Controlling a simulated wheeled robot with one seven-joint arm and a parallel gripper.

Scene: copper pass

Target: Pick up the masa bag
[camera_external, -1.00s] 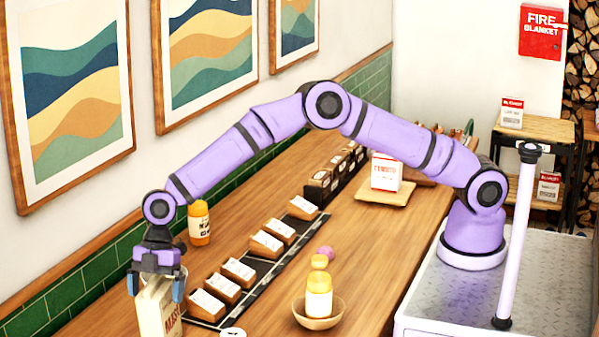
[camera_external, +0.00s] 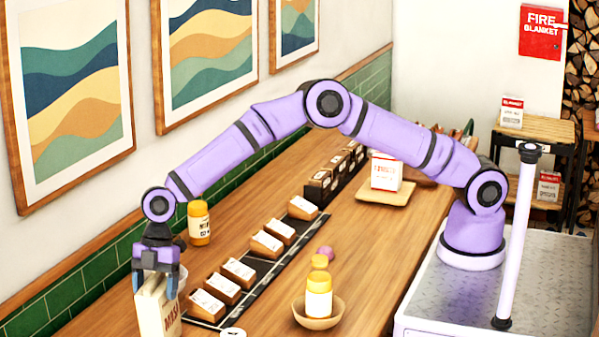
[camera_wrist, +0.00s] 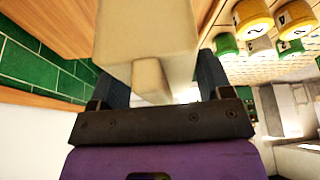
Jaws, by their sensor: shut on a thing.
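The masa bag (camera_external: 158,312) is a cream-coloured bag with red lettering, at the lower left of the external view on the wooden counter. Its lower part is cut off by the picture's bottom edge. My gripper (camera_external: 157,284) points down over it, shut on its top with one blue finger on each side. In the wrist view the pale bag (camera_wrist: 147,35) stands between the two dark fingers of my gripper (camera_wrist: 158,78). Whether the bag touches the counter cannot be seen.
A yellow-capped bottle (camera_external: 199,223) stands by the wall behind my gripper. A row of small labelled wooden blocks (camera_external: 237,269) lies on a dark strip to the right. A bowl with a yellow bottle (camera_external: 319,298) is farther right. The green-tiled wall (camera_external: 85,285) is close on the left.

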